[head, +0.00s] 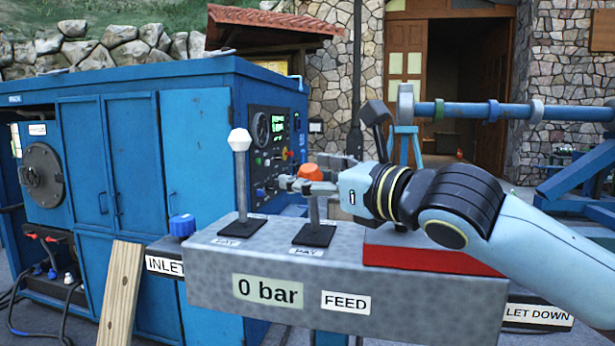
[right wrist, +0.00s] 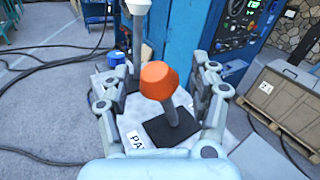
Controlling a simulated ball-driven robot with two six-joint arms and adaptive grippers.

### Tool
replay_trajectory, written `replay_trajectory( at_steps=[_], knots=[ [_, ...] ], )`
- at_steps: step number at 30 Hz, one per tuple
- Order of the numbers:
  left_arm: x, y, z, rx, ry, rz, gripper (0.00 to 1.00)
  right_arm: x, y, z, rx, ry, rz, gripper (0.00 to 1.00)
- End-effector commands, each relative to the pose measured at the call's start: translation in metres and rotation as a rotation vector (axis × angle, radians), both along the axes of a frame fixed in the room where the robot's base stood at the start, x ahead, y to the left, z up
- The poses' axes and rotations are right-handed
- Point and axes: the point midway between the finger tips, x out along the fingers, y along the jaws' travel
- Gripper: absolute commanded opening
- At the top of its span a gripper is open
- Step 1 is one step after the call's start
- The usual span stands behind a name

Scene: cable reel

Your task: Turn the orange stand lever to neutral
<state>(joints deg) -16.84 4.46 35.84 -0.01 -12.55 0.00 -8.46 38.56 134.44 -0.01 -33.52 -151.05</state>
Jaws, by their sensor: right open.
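The orange stand lever (head: 309,173) stands on the grey control box (head: 215,262), behind a label reading PAY. Its stem looks close to upright in the head view. In the right wrist view its orange knob (right wrist: 158,80) is in the middle, above a dark square base plate. My right gripper (head: 304,182) reaches in from the right at knob height. It is open, with one finger on each side of the knob in the right wrist view; I see no clear grip on it. My left gripper is not in view.
A lever with a white knob (head: 240,140) stands left of the orange one. A blue knob (head: 182,226) is at the box's left end. A display (head: 267,290) reads 0 bar. A blue machine cabinet (head: 130,170) stands behind, and a wooden plank (head: 120,295) leans in front.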

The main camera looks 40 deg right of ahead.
Motion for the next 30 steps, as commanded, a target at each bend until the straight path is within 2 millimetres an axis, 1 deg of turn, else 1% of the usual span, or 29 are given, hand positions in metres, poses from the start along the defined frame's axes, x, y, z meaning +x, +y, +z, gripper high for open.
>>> replay_trajectory(
  at_steps=[3, 6, 13, 14, 27, 28, 30],
  knots=[
    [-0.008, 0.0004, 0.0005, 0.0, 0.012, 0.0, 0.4, 0.0066, 0.0014, 0.0006, 0.003, 0.0, 0.001, 0.62],
    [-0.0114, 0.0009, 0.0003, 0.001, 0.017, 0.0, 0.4, 0.0087, 0.0023, 0.0004, 0.0, -0.001, 0.003, 0.62],
    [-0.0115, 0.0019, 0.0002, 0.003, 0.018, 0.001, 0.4, 0.009, 0.0024, 0.0, -0.001, 0.001, 0.004, 0.62],
    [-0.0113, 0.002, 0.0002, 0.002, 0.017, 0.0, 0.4, 0.009, 0.0024, -0.0001, -0.001, 0.001, 0.004, 0.61],
    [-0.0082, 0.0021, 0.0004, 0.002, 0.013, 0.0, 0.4, 0.0088, 0.0022, -0.0003, -0.001, 0.001, 0.004, 0.03],
    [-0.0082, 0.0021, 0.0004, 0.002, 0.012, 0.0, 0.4, 0.0088, 0.0022, -0.0003, -0.001, 0.001, 0.004, 0.0],
    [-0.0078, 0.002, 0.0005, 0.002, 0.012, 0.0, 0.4, 0.0088, 0.0022, -0.0004, -0.001, 0.001, 0.003, 0.0]
  ],
)
